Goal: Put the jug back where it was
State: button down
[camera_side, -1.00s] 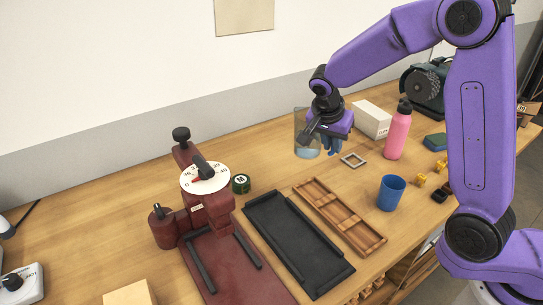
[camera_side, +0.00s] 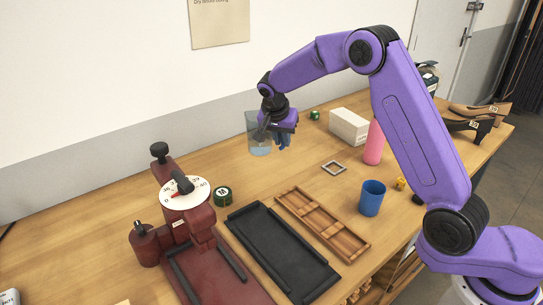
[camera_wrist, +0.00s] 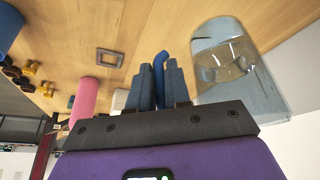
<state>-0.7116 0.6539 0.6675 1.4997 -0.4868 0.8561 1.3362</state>
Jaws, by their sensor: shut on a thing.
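The jug (camera_side: 259,135) is clear, with a pale bluish patch low in it that looks like liquid. It hangs roughly upright in the air above the back of the wooden table. My gripper (camera_side: 280,140) is at its right side. In the wrist view the jug (camera_wrist: 238,75) is right of the fingers, and its blue handle (camera_wrist: 158,72) stands between the two fingertips. My gripper (camera_wrist: 160,85) is shut on this handle. No mark for the jug's earlier place can be made out.
A dark red press with a dial (camera_side: 186,190) stands left, by a green-rimmed round tin (camera_side: 223,196). A black tray (camera_side: 280,250), wooden tray (camera_side: 320,225), blue cup (camera_side: 372,198), grey square frame (camera_side: 334,168), pink bottle (camera_side: 374,142) and white box (camera_side: 349,127) are rightward. Table below the jug looks clear.

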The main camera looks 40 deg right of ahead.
jog(key=shift+w+a+f, duration=0.1)
jog(key=shift+w+f, duration=0.6)
jog(key=shift+f, duration=0.65)
jog(key=shift+w+f, duration=0.75)
jog(key=shift+f, duration=0.65)
jog(key=shift+w+a+f, duration=0.1)
jog(key=shift+w+f, duration=0.6)
jog(key=shift+f, duration=0.65)
jog(key=shift+f, duration=0.15)
jog(key=c, duration=1.1)
grip_release()
jog(key=v, duration=1.2)
jog(key=shift+s, duration=0.1)
